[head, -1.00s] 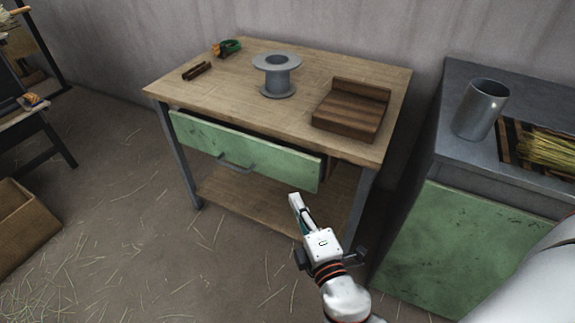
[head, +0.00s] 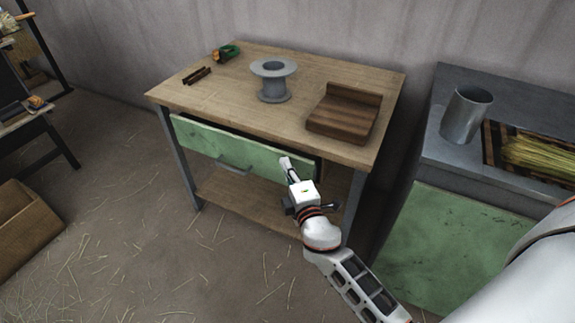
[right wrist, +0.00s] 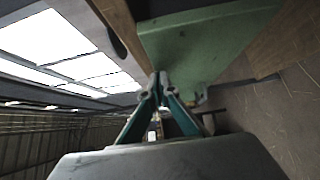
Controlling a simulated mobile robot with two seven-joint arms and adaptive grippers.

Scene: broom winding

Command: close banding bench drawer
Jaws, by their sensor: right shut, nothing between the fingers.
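The banding bench (head: 225,98) has a wooden top and grey legs. Its green drawer (head: 215,142) stands partly out, with a dark gap between its front and the bench top. A grey bar handle (head: 233,168) is on the drawer front. My right gripper (head: 286,164) is shut and empty, its tips at the right part of the drawer front; whether they touch it I cannot tell. In the right wrist view the closed fingertips (right wrist: 159,78) point toward the green drawer front (right wrist: 205,45). My left gripper is not in view.
On the bench top are a grey spool (head: 273,80), a wooden block (head: 343,114), dark sticks (head: 196,75) and a green item (head: 228,53). A grey and green cabinet (head: 450,235) with a metal cup (head: 466,113) stands right. A box (head: 25,220) sits left on straw-strewn floor.

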